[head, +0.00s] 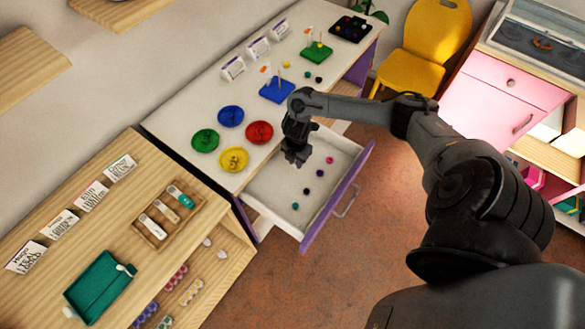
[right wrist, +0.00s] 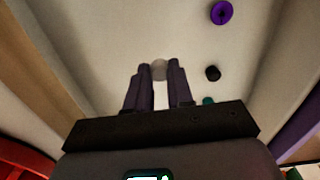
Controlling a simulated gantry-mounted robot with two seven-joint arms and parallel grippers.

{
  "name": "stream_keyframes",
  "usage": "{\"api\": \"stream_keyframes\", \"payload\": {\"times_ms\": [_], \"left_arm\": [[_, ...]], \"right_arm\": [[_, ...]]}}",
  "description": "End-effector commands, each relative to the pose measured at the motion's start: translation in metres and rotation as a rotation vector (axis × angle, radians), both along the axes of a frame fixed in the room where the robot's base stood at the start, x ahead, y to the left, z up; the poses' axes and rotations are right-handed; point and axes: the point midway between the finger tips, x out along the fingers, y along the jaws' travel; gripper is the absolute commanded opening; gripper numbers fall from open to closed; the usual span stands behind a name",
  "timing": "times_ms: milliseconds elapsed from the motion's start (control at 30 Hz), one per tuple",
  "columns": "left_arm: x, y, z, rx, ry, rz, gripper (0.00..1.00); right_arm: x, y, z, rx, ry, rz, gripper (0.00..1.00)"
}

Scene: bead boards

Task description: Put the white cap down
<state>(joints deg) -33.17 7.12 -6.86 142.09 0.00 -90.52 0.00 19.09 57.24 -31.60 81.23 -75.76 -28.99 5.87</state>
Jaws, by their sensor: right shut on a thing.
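My right gripper (head: 293,157) is over the open drawer (head: 262,192) of the white desk. In the right wrist view its two fingers (right wrist: 159,76) are shut on the white cap (right wrist: 159,69), a small pale round thing between the fingertips. The cap is over the drawer's pale floor; I cannot tell how high. In the head view the cap is not clear at the dark fingertips. My left gripper is not in view.
The drawer holds small beads: pink (head: 329,160), purple (head: 320,173), black (head: 306,191) and teal (head: 295,206). Green (head: 205,140), blue (head: 230,116), red (head: 259,132) and yellow (head: 234,160) dishes stand on the desk beside it. The drawer's purple front (head: 338,196) is a raised edge.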

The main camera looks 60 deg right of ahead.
Motion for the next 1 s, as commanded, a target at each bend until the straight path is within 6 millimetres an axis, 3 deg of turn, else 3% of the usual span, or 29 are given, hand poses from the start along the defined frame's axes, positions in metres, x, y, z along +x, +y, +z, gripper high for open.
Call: {"api": "stream_keyframes", "payload": {"times_ms": [300, 600, 1000], "left_arm": [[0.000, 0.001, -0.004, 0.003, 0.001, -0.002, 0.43], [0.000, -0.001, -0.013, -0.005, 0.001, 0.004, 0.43], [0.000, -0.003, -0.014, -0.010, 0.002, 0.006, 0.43]], "right_arm": [[0.010, 0.008, -0.013, 0.000, 0.001, 0.001, 0.00], [0.010, 0.008, -0.046, 0.000, 0.002, -0.001, 0.00], [0.010, 0.007, -0.051, -0.001, 0.001, 0.000, 0.00]]}}
